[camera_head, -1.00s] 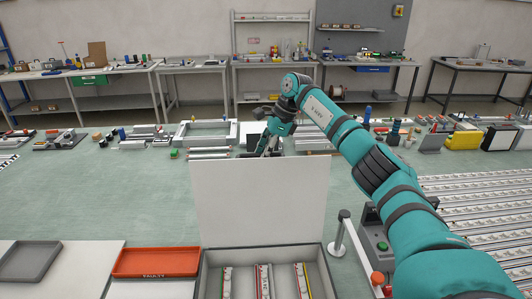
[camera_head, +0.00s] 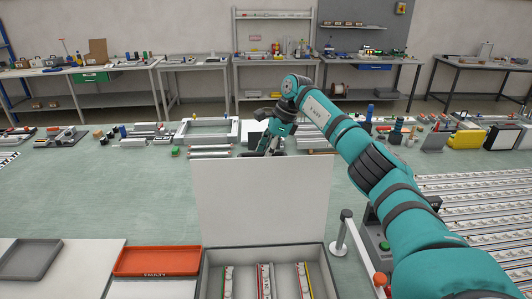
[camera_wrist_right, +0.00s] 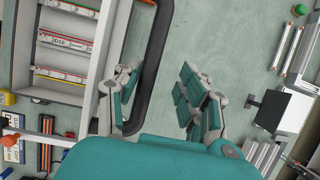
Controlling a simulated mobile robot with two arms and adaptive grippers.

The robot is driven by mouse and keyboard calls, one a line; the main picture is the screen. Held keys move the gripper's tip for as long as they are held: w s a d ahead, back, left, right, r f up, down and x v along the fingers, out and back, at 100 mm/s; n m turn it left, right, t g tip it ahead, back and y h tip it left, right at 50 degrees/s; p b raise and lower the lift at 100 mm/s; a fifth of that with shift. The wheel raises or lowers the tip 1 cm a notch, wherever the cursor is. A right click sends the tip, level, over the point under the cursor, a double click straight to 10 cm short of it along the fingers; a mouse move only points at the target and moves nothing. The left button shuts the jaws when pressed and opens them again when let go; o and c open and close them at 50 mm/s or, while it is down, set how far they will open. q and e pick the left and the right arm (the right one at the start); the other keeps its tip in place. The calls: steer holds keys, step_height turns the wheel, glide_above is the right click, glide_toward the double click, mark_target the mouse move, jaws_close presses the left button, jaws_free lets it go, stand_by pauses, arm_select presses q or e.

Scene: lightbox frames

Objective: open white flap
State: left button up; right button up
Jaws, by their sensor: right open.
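The white flap (camera_head: 264,202) stands upright at the far side of a grey box (camera_head: 206,270), so the box is open toward me. Labelled strips with coloured edges lie inside the box. My right gripper (camera_head: 264,153) is just beyond the flap's top edge, and the flap hides part of its fingers. In the right wrist view my right gripper (camera_wrist_right: 160,75) is open, with its fingers spread apart. A dark rounded bar (camera_wrist_right: 152,65) runs between them, nearer the left finger. I cannot tell whether either finger touches the flap. My left gripper is out of view.
An orange tray (camera_head: 156,261) and a grey tray (camera_head: 30,260) lie left of the box. A post (camera_head: 342,232) stands close to its right, near my right arm. Small parts and a light frame (camera_head: 206,131) line the far edge. Green surface left of the flap is clear.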

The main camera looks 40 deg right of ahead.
steer(key=v, duration=1.2)
steer(key=shift+s+r, duration=0.3)
steer(key=shift+a, duration=0.1)
